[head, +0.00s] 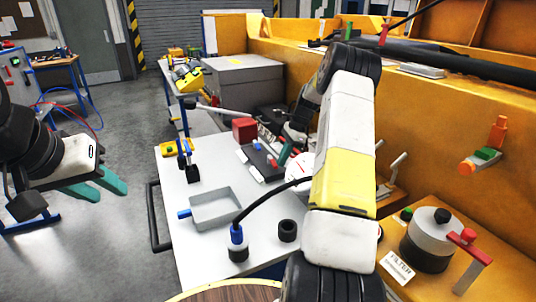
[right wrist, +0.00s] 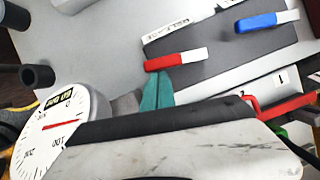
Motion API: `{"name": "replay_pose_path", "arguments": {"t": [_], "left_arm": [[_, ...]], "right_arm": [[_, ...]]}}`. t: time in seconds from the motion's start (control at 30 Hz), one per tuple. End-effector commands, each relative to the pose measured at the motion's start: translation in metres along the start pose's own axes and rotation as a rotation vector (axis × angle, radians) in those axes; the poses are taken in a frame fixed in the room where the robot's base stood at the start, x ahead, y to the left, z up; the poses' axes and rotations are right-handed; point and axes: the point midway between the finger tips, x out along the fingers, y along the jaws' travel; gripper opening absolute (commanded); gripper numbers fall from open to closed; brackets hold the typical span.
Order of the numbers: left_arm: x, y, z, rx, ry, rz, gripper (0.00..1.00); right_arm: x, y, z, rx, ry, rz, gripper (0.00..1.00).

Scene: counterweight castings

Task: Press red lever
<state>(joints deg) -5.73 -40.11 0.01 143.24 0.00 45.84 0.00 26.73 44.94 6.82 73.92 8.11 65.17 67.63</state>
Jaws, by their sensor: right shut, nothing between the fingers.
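A red lever (right wrist: 176,60) with a pale end lies on a dark panel (right wrist: 215,50), beside a blue lever (right wrist: 267,22). In the head view the panel (head: 258,158) is on the grey table, and the small red lever (head: 272,163) shows on it. My right gripper (right wrist: 158,80) is shut and empty, its teal tips right beside the red lever's edge; I cannot tell if they touch. In the head view the right gripper (head: 285,153) is partly hidden by its arm. My left gripper (head: 107,190) is open and empty, left of the table.
A round white gauge (right wrist: 65,130) is close to the right gripper. The table also holds a grey tray (head: 215,208), a red block (head: 244,129) and a black ring (head: 287,230). A filter unit (head: 428,238) with a red-topped handle stands at right.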

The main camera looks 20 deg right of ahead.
Motion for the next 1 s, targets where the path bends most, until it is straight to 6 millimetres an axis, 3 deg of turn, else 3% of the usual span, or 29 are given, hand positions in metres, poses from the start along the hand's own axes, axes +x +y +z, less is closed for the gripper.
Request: {"name": "replay_pose_path", "arguments": {"t": [0.37,1.0], "left_arm": [[0.0,0.0,0.0,0.0,0.0,0.0,0.36],[0.0,0.0,0.0,0.0,0.0,0.0,0.36]], "right_arm": [[0.003,0.004,0.009,0.119,0.001,-0.047,0.0],[0.019,0.006,0.05,0.658,0.001,-0.265,0.0]]}}
